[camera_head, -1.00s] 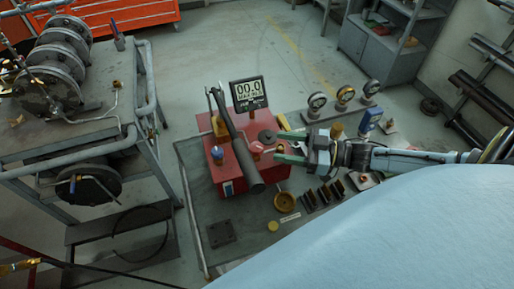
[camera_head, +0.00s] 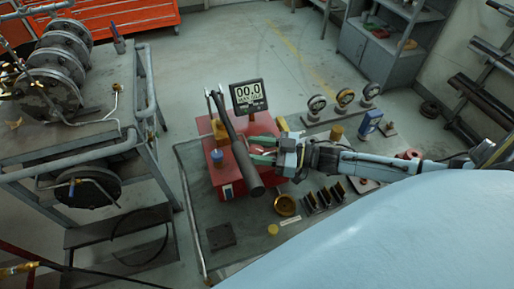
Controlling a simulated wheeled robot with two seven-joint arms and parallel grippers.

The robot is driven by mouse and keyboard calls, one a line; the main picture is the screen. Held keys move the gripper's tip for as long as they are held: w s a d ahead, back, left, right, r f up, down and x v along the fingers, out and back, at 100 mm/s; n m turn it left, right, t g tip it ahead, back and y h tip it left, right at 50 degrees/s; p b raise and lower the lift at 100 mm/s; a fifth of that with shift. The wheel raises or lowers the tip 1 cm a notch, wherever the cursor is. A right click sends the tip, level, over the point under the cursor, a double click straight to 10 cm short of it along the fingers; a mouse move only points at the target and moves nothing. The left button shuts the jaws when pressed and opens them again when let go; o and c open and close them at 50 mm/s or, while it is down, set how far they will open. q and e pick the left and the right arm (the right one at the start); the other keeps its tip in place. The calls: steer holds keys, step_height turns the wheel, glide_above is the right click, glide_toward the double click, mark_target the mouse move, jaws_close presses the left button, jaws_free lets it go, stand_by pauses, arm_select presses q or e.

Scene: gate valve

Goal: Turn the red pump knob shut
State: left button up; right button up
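The red pump (camera_head: 228,184) stands on the grey workbench, with a dark lever handle (camera_head: 242,160) slanting across it. Its red knob (camera_head: 260,149) is on the right part of its top, small and partly hidden by my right gripper. My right gripper (camera_head: 258,149) reaches in from the right. Its two green fingers are apart, one on the far side and one on the near side of the knob. Contact with the knob cannot be made out. The display (camera_head: 249,96) behind the pump reads 00.0. My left gripper is not in view.
A brass cup (camera_head: 285,205) and several dark blocks (camera_head: 322,198) lie near the pump, below my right arm. Several gauges (camera_head: 344,97) stand at the bench's back right. A blue knob (camera_head: 217,155) is on the pump's left. A cart with flanges (camera_head: 58,78) stands left.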

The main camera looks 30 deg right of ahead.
steer(key=c, duration=0.6)
steer(key=shift+r+m+t+h+p, duration=0.15)
steer(key=shift+m+t+h+p, duration=0.2)
steer(key=shift+p, duration=0.3)
steer(key=shift+c, duration=0.2)
steer(key=m+t+h+p, duration=0.3)
steer(key=m+h+p, duration=0.1)
steer(key=h, duration=0.1)
steer(key=shift+a+t+p, duration=0.1)
steer(key=shift+t+p, duration=0.15)
steer(key=shift+p, duration=0.1)
steer(key=m+t+h+p, duration=0.1)
steer(key=m+h, duration=0.1)
steer(key=h, duration=0.1)
steer(key=shift+h+p, duration=0.25)
steer(key=shift+p, duration=0.05)
steer(key=shift+m+t+h+p, duration=0.3)
steer(key=shift+m+h+p, duration=0.2)
steer(key=shift+m+h, duration=0.95)
steer(key=shift+h, duration=0.35)
steer(key=o, duration=1)
steer(key=shift+c, duration=0.2)
